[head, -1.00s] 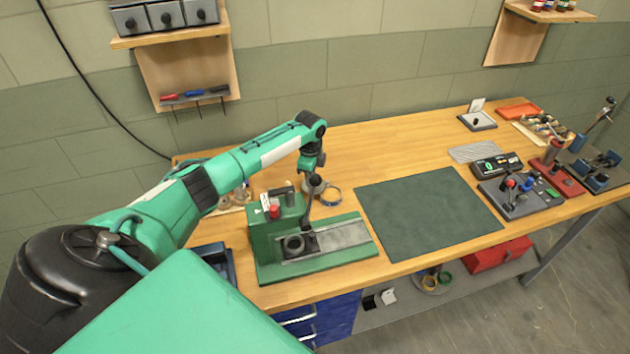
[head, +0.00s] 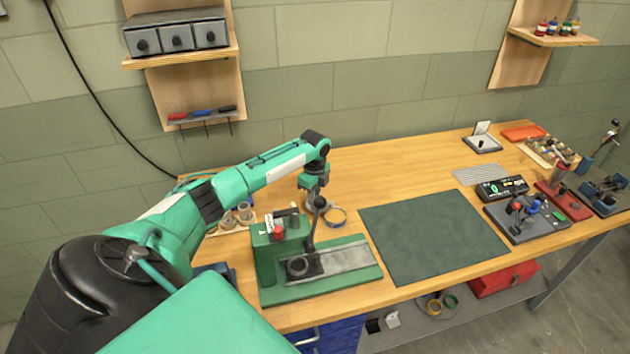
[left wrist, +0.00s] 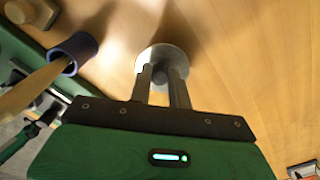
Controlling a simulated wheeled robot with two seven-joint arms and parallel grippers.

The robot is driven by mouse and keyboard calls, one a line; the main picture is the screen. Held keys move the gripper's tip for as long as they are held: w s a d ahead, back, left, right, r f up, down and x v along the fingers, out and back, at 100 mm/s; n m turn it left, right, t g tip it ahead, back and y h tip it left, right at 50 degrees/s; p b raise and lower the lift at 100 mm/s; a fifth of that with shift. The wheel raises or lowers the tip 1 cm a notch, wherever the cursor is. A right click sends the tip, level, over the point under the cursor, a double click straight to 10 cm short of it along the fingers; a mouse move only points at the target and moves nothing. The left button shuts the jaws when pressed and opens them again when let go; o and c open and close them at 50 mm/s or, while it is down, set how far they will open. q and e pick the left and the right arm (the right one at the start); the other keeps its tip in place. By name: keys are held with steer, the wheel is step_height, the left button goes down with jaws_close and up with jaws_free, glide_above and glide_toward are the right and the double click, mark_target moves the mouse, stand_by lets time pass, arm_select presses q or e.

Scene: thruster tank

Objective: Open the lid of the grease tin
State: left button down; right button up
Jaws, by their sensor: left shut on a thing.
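The grease tin shows in the left wrist view as a round grey disc-shaped top (left wrist: 152,57) on the wooden bench. My left gripper (left wrist: 162,75) is directly over it, with its two fingers shut on a small dark knob (left wrist: 173,72) at the middle of the lid. Whether the lid is apart from the tin cannot be told. In the head view my left gripper (head: 313,192) points down behind the green press's lever, and the tin is mostly hidden there. My right gripper is not in view.
The green press (head: 350,257) with its black-knobbed lever (head: 312,235) stands close in front of my left gripper. A dark green mat (head: 432,236) is clear. Several devices crowd the right end.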

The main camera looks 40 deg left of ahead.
arm_select(q)
steer(key=c, duration=1.3)
jaws_free()
steer(key=shift+d, duration=0.1)
step_height(320, 180, up, 14)
steer(key=b, duration=0.3)
steer(key=shift+b, duration=0.35)
